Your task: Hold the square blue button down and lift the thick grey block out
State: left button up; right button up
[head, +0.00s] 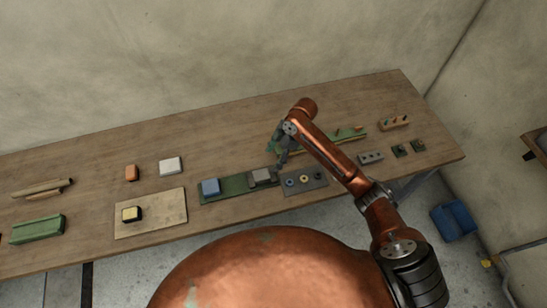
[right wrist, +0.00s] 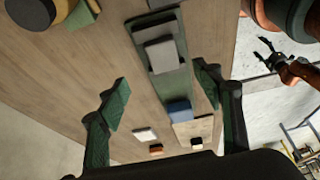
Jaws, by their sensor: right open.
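A square blue button (head: 210,187) sits at the left end of a green board (head: 236,184). A grey block (head: 262,176) sits at the board's right end. In the right wrist view the grey block (right wrist: 165,54) and the blue button (right wrist: 179,110) lie in line on the board. My right gripper (head: 281,157) is above the table near the grey block, apart from it. Its spread fingers (right wrist: 160,90) stand either side of the board in the right wrist view, with nothing between them. My left gripper (right wrist: 268,50) shows only there, at upper right, fingers apart and empty.
A grey plate with rings (head: 318,181) lies right of the board. A beige board (head: 160,222) with a yellow-topped black button (head: 132,214) lies left. An orange block (head: 132,173) and a white block (head: 171,166) stand behind. A green tray (head: 37,229) is far left.

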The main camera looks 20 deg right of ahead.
aim_at(263, 174)
jog(key=x, duration=1.2)
jog(key=shift+s+a, duration=0.15)
jog(key=shift+c, duration=0.4)
jog(key=c, duration=1.2)
pick_arm(q)
grip_shut()
pick_arm(e)
jog(key=shift+c, duration=0.4)
pick_arm(q)
jog(key=shift+a, duration=0.1)
